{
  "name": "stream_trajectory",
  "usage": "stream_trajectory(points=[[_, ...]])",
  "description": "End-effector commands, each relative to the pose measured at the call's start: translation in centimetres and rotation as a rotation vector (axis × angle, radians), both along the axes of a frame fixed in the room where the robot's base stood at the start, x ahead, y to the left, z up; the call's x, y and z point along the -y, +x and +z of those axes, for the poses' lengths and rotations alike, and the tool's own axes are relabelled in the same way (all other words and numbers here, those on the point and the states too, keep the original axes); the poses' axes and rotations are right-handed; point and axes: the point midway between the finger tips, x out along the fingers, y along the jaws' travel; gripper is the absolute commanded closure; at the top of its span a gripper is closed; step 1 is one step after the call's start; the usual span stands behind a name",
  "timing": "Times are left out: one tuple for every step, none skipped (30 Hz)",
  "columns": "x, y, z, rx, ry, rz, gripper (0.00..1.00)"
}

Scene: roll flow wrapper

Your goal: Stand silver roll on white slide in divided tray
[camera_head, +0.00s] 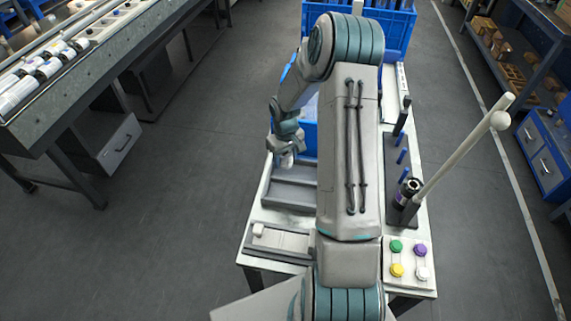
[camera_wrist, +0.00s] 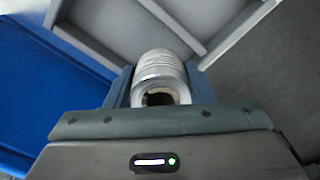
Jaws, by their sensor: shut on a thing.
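A silver roll (camera_wrist: 160,66) with a hollow dark core sits between the two fingers of my gripper (camera_wrist: 160,86), which is shut on it. The open end of the roll faces the wrist camera. In the head view my gripper (camera_head: 287,160) is over the back part of the grey divided tray (camera_head: 289,195), and the roll is too small to make out there. The tray's grey walls (camera_wrist: 205,48) also show beyond the roll in the wrist view. I cannot make out a white slide inside the tray; my arm hides part of the bench.
A pale block (camera_head: 258,229) sits on a rail in front of the tray. Right of my arm stand a dark rack (camera_head: 392,175) with blue pegs, a long pale rod (camera_head: 465,145) and a panel of coloured buttons (camera_head: 408,259). A blue crate (camera_head: 400,32) stands behind.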

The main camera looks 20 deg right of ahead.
Motion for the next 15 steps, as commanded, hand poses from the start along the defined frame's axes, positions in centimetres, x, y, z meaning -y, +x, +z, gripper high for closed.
stream_trajectory(points=[[0.0,0.0,-0.4,-0.003,0.0,0.0,0.77],[0.0,0.0,-0.8,-0.003,0.0,0.001,0.77],[0.0,-0.1,-1.4,-0.003,0.001,0.002,0.77],[-0.1,-0.1,-1.8,-0.004,0.001,0.002,0.77],[-0.1,-0.1,-2.3,-0.004,0.001,0.001,0.77],[-0.1,-0.1,-2.8,-0.003,0.001,0.001,0.77],[0.0,-0.1,-3.1,-0.003,0.0,0.002,0.77],[0.0,-0.1,-3.3,-0.003,0.0,0.002,0.77],[0.0,-0.1,-3.6,-0.002,0.001,0.002,0.77],[0.0,-0.1,-3.7,-0.002,0.001,0.001,0.77],[0.0,0.0,-3.8,-0.001,0.0,0.001,0.77],[0.0,0.0,-3.9,0.0,0.0,0.001,0.77],[0.0,0.0,-3.9,0.0,0.0,0.001,0.77],[0.0,0.0,-3.9,0.0,0.0,0.001,0.77],[0.0,0.0,-3.8,0.0,0.0,0.001,0.77]])
